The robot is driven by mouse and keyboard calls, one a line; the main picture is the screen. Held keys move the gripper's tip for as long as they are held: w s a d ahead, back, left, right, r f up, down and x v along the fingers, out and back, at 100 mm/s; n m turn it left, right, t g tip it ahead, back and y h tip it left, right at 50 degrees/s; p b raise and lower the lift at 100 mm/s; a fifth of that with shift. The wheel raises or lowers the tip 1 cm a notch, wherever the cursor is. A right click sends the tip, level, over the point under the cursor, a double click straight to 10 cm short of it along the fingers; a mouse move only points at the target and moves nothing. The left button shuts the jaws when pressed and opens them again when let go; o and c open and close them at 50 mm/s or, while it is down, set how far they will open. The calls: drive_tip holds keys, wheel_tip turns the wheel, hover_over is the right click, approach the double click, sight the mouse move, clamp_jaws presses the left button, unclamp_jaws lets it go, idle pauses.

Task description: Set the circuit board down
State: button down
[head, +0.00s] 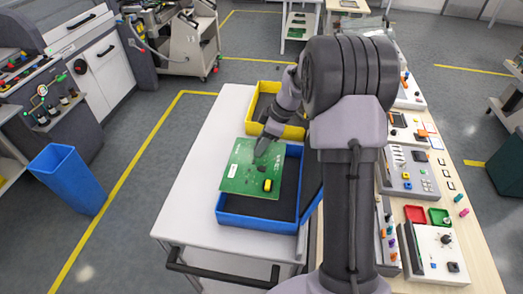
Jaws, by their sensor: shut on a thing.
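The circuit board (240,172) is a flat green panel with a small yellow part (267,185) at its lower right. My gripper (264,150) is shut on the board near its upper right. The board overlaps the left part of the blue tray (256,222) in the picture, and its left edge reaches past the tray's left wall. I cannot tell whether the board touches the tray or is held above it. My arm hides part of the tray's right side. The gripper's fingertips are small and partly hidden.
A yellow tray (250,115) stands behind the blue one on the white trolley top (195,195). The trolley top is bare left of the trays. A bench (470,240) with small panels and parts is at right. A blue bin (68,178) stands on the floor at left.

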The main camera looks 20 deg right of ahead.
wheel_tip(320, 180, down, 3)
drive_tip(key=shift+f+b, duration=0.1)
drive_tip(key=shift+b, duration=0.2)
drive_tip(key=shift+w, duration=0.1)
drive_tip(key=shift+f+b, duration=0.4)
drive_tip(key=shift+f, duration=0.05)
drive_tip(key=c, duration=0.7)
unclamp_jaws()
